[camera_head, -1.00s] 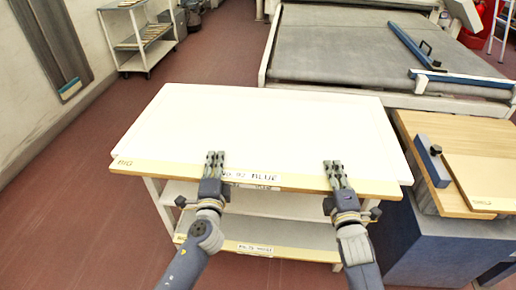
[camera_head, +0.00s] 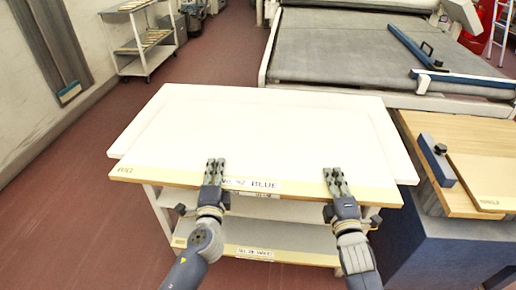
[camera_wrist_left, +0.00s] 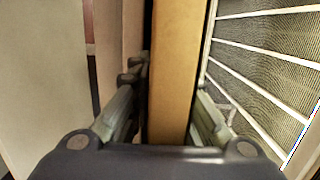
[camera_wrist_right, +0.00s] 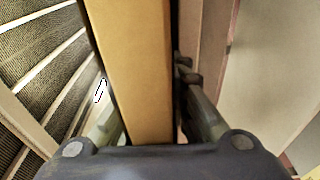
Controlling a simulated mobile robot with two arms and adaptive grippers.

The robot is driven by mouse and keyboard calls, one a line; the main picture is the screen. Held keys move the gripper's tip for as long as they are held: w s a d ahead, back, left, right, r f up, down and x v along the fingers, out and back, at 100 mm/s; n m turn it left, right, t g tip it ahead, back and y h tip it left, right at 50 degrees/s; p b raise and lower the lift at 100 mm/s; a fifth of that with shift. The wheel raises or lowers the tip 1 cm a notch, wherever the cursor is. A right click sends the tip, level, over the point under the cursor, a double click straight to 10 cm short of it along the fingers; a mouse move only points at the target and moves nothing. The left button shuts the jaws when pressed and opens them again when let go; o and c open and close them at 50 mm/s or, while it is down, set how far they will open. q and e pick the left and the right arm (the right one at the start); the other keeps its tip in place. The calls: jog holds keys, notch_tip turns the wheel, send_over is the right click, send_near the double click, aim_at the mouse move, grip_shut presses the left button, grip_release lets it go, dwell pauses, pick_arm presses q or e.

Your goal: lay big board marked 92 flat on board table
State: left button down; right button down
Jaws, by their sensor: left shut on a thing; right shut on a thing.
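The big board (camera_head: 200,180) is a wide white panel with a tan near edge marked "BIG" and "No. 92 BLUE". It lies roughly level over the white board table (camera_head: 403,165), with its near edge toward me; whether it fully rests there I cannot tell. My left gripper (camera_head: 215,172) is shut on the near edge, left of the middle. My right gripper (camera_head: 336,183) is shut on the same edge further right. The tan edge shows between the fingers in the left wrist view (camera_wrist_left: 178,70) and the right wrist view (camera_wrist_right: 138,70).
Lower shelves with a labelled edge (camera_head: 255,253) stand under the table. A wooden-topped blue bench (camera_head: 455,200) is close at right. A grey conveyor bed (camera_head: 340,50) stands behind. A shelf cart (camera_head: 145,45) is at the far left. Red floor is free at left.

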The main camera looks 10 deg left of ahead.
pick_arm(q)
jog(key=c, duration=1.7)
grip_release()
jog(key=shift+r, duration=0.25)
pick_arm(e)
jog(key=c, duration=1.7)
grip_release()
jog(key=shift+f, duration=0.1)
pick_arm(q)
jog(key=shift+o, duration=0.8)
pick_arm(e)
jog(key=shift+o, duration=0.8)
jog(key=shift+s, duration=0.1)
pick_arm(q)
jog(key=shift+s+r, duration=0.1)
jog(key=shift+s, duration=0.1)
jog(key=shift+s+d, duration=0.1)
jog(key=shift+s, duration=0.1)
pick_arm(e)
jog(key=shift+s+r, duration=0.1)
jog(key=shift+r, duration=0.1)
pick_arm(q)
jog(key=s, duration=0.7)
jog(key=shift+s+d, duration=0.15)
jog(key=shift+d, duration=0.3)
pick_arm(e)
jog(key=s+d, duration=0.1)
jog(key=s, duration=0.6)
jog(key=shift+s, duration=0.4)
